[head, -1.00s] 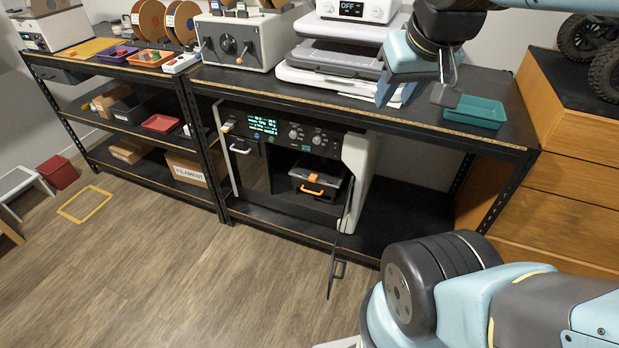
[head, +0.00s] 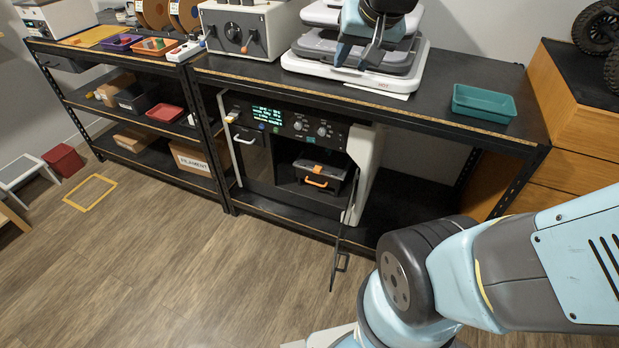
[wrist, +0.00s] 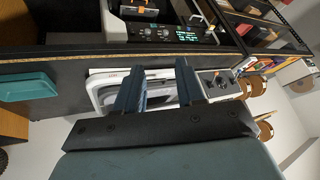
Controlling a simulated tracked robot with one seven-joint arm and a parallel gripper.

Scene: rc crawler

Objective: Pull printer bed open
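The printer (head: 258,153) stands on the lower shelf of the black bench, with a lit display and knobs on its front. Its door (head: 337,255) hangs open at the right side. Inside, a dark bed unit (head: 325,171) with an orange handle (head: 316,183) shows in the opening. In the wrist view the printer front (wrist: 165,33) and the orange handle (wrist: 139,10) are at the top edge. My gripper (head: 367,56) is above the bench top, in front of the white layered machine, well above the printer. Its two fingers (wrist: 160,90) are apart with nothing between them.
The white layered machine (head: 405,70) and a teal tray (head: 484,103) stand on the bench top, whose front edge (head: 400,118) overhangs the printer. A wooden cabinet (head: 575,120) is at the right. The floor (head: 190,270) in front is clear.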

